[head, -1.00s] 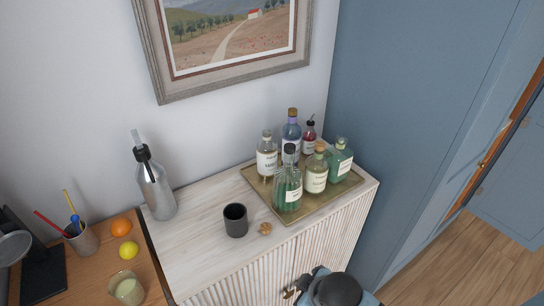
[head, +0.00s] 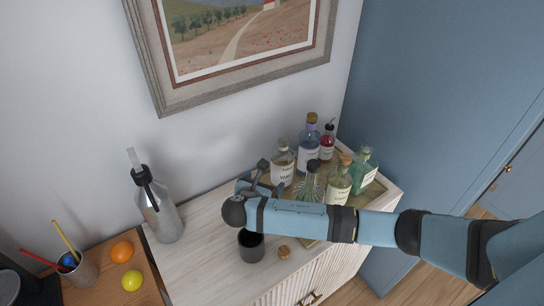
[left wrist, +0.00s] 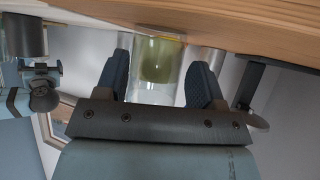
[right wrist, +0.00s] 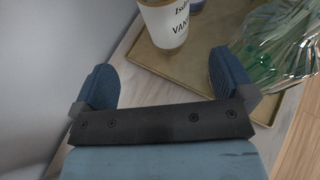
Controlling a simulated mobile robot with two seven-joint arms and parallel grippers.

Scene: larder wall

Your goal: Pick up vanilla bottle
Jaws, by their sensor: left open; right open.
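The vanilla bottle (head: 283,165), clear with a white label, stands upright at the left end of the brass tray (right wrist: 142,50). Its label and lower part also show in the right wrist view (right wrist: 166,24), where the upper part is cut off. My right gripper (right wrist: 165,78) is open and empty, its fingers spread with the bottle ahead of the gap, apart from it. In the head view my right arm (head: 300,218) crosses over the cabinet and hides part of the tray.
A green glass decanter (right wrist: 275,48) stands right of the vanilla bottle, with several other bottles on the tray. A dark cup (head: 251,246) and a cork-coloured piece (head: 284,252) are in front. A grey siphon bottle (head: 156,205) stands left; pale cabinet top between is clear.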

